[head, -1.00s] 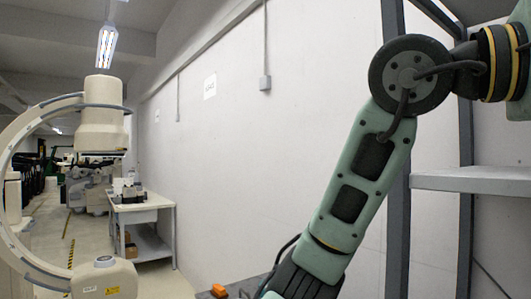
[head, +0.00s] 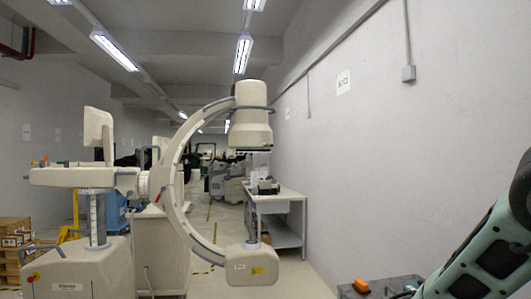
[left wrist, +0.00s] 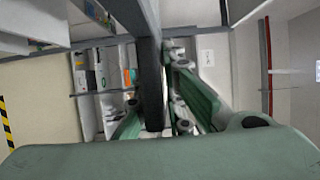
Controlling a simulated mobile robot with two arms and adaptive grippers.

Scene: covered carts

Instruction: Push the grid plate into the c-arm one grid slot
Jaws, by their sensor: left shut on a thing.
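The C-arm (head: 178,190) stands left of centre in the head view, its curved arm open to the right. Its upper housing (head: 250,128) has a dark band along the underside (head: 251,149); the grid slot is too small to make out clearly. A lower housing (head: 250,265) sits below it. In the left wrist view my left gripper (left wrist: 160,118) is shut on a dark, flat thing seen edge-on, apparently the grid plate (left wrist: 152,80). The left gripper is not in the head view, so its distance to the C-arm cannot be told. My right gripper is in neither view.
A white side table (head: 278,202) with small items stands behind the C-arm by the right wall. An orange object (head: 361,286) lies low at the front. Wooden pallets (head: 12,245) stand at far left. Shelves with boxes (left wrist: 100,80) show in the left wrist view.

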